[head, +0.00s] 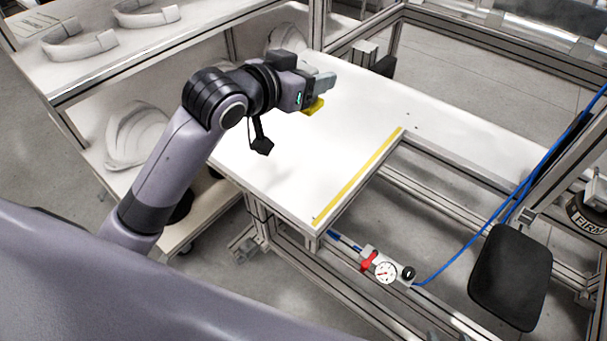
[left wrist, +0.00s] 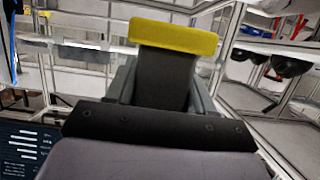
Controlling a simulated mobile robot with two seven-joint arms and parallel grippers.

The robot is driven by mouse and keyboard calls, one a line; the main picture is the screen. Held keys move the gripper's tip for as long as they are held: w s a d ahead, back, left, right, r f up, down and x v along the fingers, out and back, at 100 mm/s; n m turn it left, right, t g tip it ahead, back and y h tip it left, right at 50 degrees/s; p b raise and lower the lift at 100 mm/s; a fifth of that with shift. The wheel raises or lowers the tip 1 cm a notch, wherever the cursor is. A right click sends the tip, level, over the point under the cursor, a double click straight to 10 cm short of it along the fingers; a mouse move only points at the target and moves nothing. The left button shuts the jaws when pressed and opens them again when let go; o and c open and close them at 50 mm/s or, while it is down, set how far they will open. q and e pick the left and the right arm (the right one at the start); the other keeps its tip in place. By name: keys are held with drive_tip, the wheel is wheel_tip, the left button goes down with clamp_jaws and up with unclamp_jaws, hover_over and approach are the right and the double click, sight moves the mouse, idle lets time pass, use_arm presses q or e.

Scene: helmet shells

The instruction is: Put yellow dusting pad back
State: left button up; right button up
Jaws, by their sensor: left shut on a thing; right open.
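The yellow dusting pad (head: 314,106) is at the fingers of my left gripper (head: 318,84), over the far left part of the white table (head: 362,112). In the left wrist view the pad (left wrist: 174,36) shows as a yellow bar across the tips of my left gripper (left wrist: 165,72), which is shut on it. Most of the pad is hidden by the gripper in the head view. I cannot tell whether the pad touches the table. My right gripper is in neither view.
A white shelf rack (head: 165,40) with helmet shells (head: 138,135) stands at the left. A yellow strip (head: 360,176) lines the table's front edge. A pressure gauge (head: 385,272), a blue hose (head: 470,262) and a black seat-like panel (head: 510,277) are at the lower right. The tabletop is largely clear.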

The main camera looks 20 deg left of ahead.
use_arm(q)
drive_tip(key=shift+w+r, duration=0.25)
drive_tip(key=shift+r, duration=0.05)
wheel_tip(320, 180, down, 20)
drive_tip(key=shift+r+b, duration=0.15)
drive_tip(key=shift+b, duration=0.7)
drive_tip(key=shift+f, duration=0.2)
drive_tip(key=o, duration=1.1)
drive_tip(key=shift+o, duration=0.2)
drive_tip(key=shift+r, duration=0.15)
